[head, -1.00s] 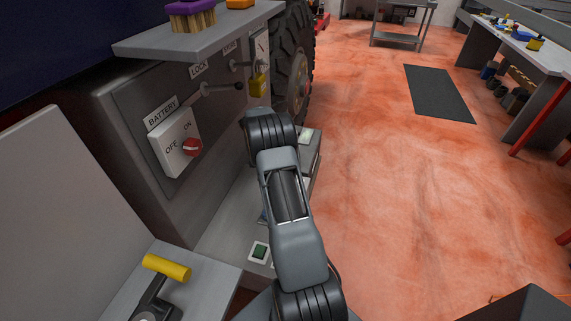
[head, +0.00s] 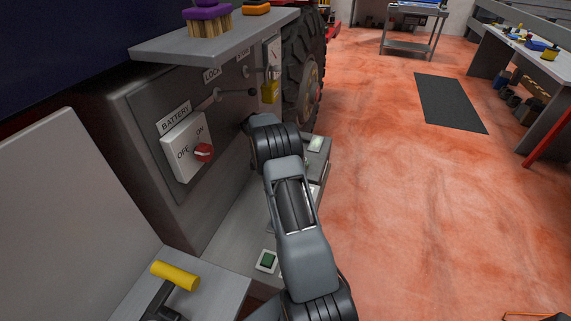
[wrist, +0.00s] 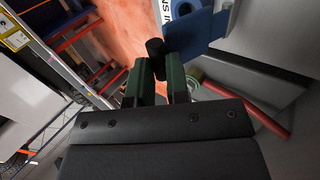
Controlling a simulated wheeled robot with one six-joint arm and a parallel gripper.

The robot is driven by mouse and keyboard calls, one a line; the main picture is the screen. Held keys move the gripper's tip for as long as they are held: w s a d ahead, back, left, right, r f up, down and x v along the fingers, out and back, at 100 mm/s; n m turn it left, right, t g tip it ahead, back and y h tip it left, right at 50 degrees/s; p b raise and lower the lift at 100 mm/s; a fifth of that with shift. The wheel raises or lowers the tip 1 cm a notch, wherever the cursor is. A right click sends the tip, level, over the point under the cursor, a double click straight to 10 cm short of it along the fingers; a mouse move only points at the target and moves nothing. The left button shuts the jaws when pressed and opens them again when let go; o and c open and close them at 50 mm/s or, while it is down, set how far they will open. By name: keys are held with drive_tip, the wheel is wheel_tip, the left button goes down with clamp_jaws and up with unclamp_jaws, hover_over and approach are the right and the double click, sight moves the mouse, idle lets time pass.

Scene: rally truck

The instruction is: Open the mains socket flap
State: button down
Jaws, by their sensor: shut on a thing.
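In the wrist view my gripper (wrist: 158,72) has two green fingers shut on a short black knob (wrist: 155,47). The knob is beside a blue flap (wrist: 200,32), which lies just right of the fingertips. Part of the flap is cut off or covered, and I cannot tell how far it stands open. A white label (wrist: 165,10) with the letters "NS IN" is partly visible behind it. In the head view my arm hides the gripper and the flap.
The truck's panel carries a battery switch (head: 202,153) with a red knob and a yellow padlock (head: 270,92). A shelf (head: 215,45) juts out above. A yellow-handled lever (head: 175,275) stands at lower left. Open red floor (head: 400,210) lies to the right.

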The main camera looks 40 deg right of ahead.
drive_tip(key=shift+a+f, duration=0.2)
drive_tip(key=shift+f, duration=0.3)
drive_tip(key=c, duration=1.6)
unclamp_jaws()
drive_tip(key=o, duration=0.3)
drive_tip(key=shift+w, duration=0.2)
drive_tip(key=shift+o, duration=1)
drive_tip(key=shift+s+d+r, duration=0.1)
drive_tip(key=shift+r, duration=0.3)
wheel_tip(320, 180, up, 2)
drive_tip(key=shift+r, duration=0.1)
drive_tip(key=s+a+r+b, duration=0.2)
drive_tip(key=s+a+r, duration=0.4)
drive_tip(key=s+r, duration=0.4)
drive_tip(key=shift+s+a, duration=0.3)
drive_tip(key=shift+s, duration=0.85)
drive_tip(key=shift+r, duration=0.1)
